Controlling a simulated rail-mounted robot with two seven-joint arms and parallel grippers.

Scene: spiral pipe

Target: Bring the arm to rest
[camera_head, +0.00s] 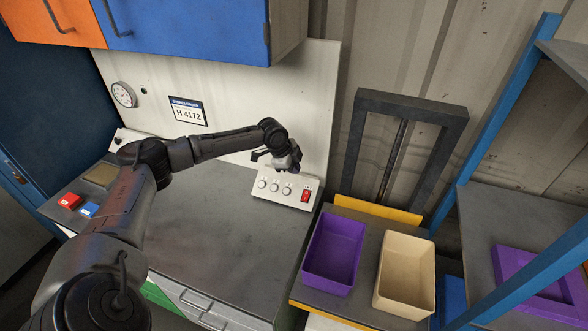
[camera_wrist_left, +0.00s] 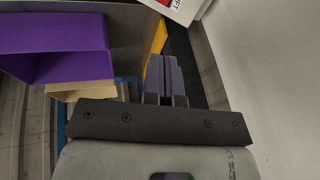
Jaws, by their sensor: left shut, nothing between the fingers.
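My left arm comes in from the left and reaches over the grey worktop (camera_head: 215,240). My left gripper (camera_head: 290,166) is beside and just above the white control box (camera_head: 285,191), close to its upper edge; I cannot tell whether they touch. In the left wrist view the two fingers of my left gripper (camera_wrist_left: 164,78) are together, with nothing between them. The box carries several round knobs and a red switch (camera_head: 305,196). My right gripper is not in view.
A purple bin (camera_head: 333,247) and a beige bin (camera_head: 404,272) stand on a lower table to the right. A dark frame (camera_head: 449,116) stands behind them. A blue-posted shelf (camera_head: 483,142) is at far right.

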